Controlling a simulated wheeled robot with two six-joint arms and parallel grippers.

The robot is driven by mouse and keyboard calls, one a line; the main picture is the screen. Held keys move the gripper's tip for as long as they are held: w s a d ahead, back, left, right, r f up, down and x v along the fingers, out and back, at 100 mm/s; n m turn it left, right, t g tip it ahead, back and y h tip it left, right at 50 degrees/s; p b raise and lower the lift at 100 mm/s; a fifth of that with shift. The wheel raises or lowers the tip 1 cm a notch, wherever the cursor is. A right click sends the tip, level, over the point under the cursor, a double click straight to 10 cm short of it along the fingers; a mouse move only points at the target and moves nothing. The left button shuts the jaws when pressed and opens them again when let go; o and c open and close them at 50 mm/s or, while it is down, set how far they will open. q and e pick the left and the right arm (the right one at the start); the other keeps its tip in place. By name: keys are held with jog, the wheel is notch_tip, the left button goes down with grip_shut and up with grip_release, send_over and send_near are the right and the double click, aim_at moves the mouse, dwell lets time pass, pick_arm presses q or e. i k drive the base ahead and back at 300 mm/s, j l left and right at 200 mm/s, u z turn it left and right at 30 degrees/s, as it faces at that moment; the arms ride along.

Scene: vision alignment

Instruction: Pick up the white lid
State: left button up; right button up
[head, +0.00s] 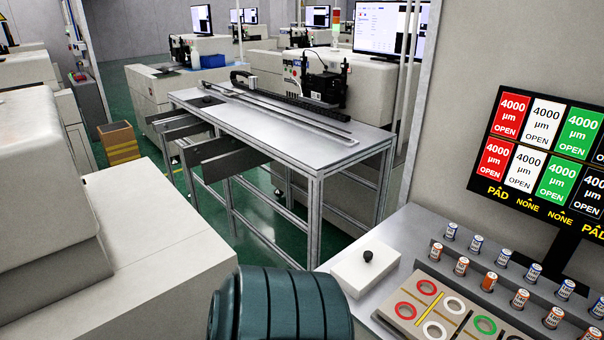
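The white lid (364,274) is a flat white block with a small black knob (367,255) on top. It lies on the grey worktop at the lower right, left of the tray of coloured rings. Nothing is touching its knob. Neither of my grippers shows in the head view.
A beige tray (411,281) with red, white and green rings stands right of the lid. Several small labelled cylinders stand in holes behind it. A screen (545,155) with coloured tiles rises above. A grey metal table (285,150) stands farther back, across a floor gap.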

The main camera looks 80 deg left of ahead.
aim_at(357, 274)
jog(key=u, duration=2.05)
